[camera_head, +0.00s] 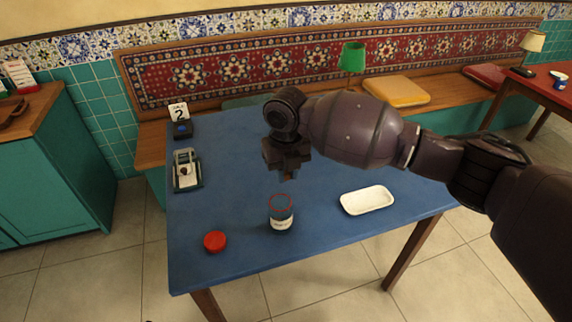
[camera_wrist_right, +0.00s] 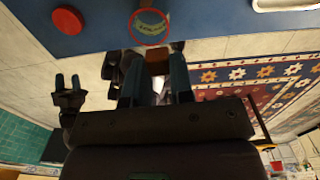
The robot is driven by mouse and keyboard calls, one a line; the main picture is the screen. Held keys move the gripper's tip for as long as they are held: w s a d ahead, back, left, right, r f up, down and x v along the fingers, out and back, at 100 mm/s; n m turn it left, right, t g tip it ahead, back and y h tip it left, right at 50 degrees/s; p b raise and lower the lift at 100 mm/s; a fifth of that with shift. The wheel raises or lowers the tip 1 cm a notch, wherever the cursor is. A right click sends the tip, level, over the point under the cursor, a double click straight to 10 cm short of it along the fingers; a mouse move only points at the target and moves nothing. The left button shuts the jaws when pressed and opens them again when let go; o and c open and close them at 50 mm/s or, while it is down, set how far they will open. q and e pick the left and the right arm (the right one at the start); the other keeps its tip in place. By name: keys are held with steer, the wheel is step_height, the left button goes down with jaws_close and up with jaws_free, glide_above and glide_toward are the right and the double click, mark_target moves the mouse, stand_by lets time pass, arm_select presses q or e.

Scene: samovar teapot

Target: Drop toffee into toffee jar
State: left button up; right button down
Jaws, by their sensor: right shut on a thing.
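My right gripper (camera_head: 287,176) points down above the toffee jar (camera_head: 281,214) and slightly behind it, clear of it. In the right wrist view my right gripper (camera_wrist_right: 155,78) is shut on a small brown block, the toffee (camera_wrist_right: 157,66). Its fingers partly hide the toffee. The jar stands upright and uncapped on the blue table, with a red rim and a pale label. Its red-rimmed mouth (camera_wrist_right: 150,25) shows just beyond the fingertips. My left gripper (camera_wrist_right: 68,82) shows only in the right wrist view, its fingers apart and empty.
A red lid (camera_head: 215,241) lies left of the jar. A white tray (camera_head: 367,201) lies to its right, looking empty. A scale-like device (camera_head: 186,170) and a number 2 sign (camera_head: 179,112) stand at the table's left side. The blue table (camera_head: 235,180) is clear between these.

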mark_target(286, 174)
steer(key=c, duration=0.9)
jaws_free()
step_height(286, 174, up, 11)
steer(key=p, duration=0.1)
steer(key=shift+f, duration=0.15)
